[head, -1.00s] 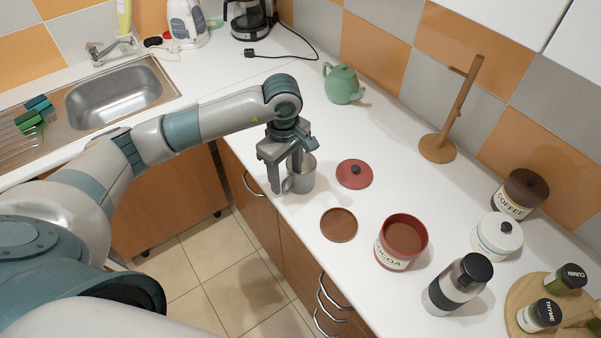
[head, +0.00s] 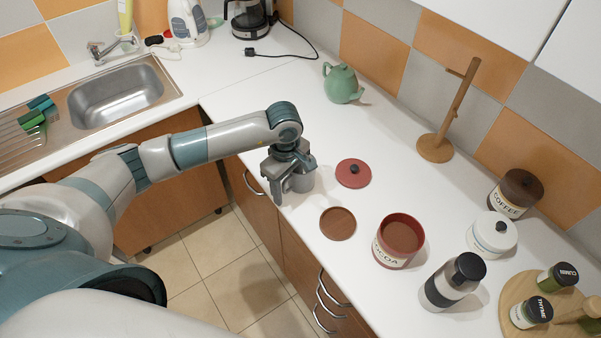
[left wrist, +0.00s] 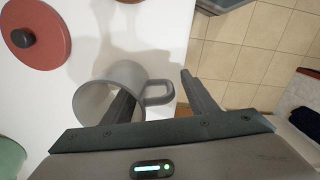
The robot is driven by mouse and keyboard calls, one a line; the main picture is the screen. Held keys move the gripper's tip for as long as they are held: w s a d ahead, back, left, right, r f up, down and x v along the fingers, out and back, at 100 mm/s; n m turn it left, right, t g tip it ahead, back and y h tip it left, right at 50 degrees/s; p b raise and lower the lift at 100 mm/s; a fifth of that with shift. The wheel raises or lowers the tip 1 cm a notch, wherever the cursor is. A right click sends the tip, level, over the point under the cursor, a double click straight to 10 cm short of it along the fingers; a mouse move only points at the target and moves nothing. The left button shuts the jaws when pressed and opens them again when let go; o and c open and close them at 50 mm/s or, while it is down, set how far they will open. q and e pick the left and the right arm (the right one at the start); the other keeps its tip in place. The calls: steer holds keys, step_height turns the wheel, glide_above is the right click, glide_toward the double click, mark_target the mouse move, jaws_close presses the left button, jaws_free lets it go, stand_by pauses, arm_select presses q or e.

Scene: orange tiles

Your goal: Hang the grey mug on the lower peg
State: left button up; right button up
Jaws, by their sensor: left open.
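The grey mug (head: 302,181) stands on the white counter near its front edge, partly hidden by my left gripper (head: 288,183). In the left wrist view, the mug (left wrist: 97,88) shows its open mouth and its handle, which points right. My left gripper (left wrist: 155,85) is open. One finger overlaps the mug's mouth and the other is beyond the handle, so the handle side lies between them; I cannot tell how deep the fingers reach. The wooden peg stand (head: 460,110) is at the back right by the tiles. One peg shows near its top; a lower peg cannot be made out.
A red lid (head: 353,174), a brown wooden disc (head: 338,224) and a cocoa canister (head: 399,242) are right of the mug. A green teapot (head: 342,84) stands behind. A bottle (head: 452,283) and coffee canister (head: 514,194) stand farther right. The counter between lid and stand is clear.

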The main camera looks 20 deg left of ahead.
mark_target(287, 178)
arm_select(q)
steer(key=c, duration=1.3)
steer(key=shift+c, duration=0.2)
steer(key=shift+w+r+b, duration=0.1)
steer(key=shift+r+b, duration=0.3)
steer(key=shift+b, duration=0.05)
step_height(287, 178, up, 3)
steer(key=shift+b, duration=1.2)
steer(key=w+d+r+b, duration=0.3)
steer(key=d+r+b, duration=0.2)
steer(key=d, duration=0.6)
step_height(287, 178, up, 2)
steer(key=shift+r, duration=0.15)
